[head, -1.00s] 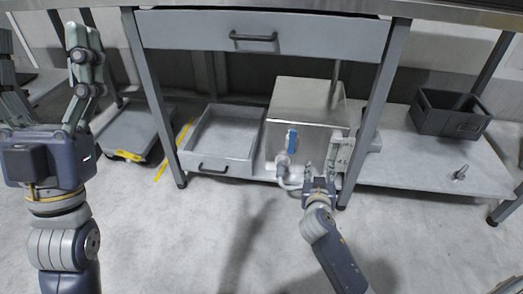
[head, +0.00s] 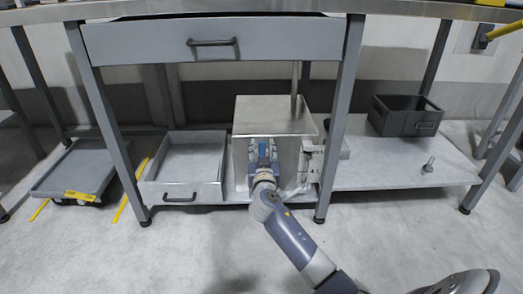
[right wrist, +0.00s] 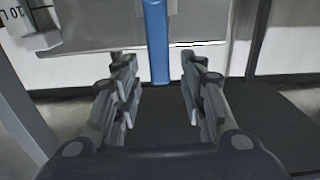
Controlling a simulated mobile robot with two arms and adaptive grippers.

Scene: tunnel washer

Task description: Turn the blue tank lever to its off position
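The steel tank (head: 275,106) stands on the low shelf under the workbench. My right gripper (head: 263,148) is at the tank's front face and covers most of the lever there. In the right wrist view, the blue lever (right wrist: 157,40) runs straight up and down in the picture, with its free end between the two fingers. My right gripper (right wrist: 160,85) is open, with a gap on each side of the lever. My left gripper is out of view.
A grey open tray (head: 180,192) with a handle sits left of the tank. A dark crate (head: 403,122) and a small metal part (head: 428,165) are on the shelf to the right. Table legs (head: 340,120) flank the tank.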

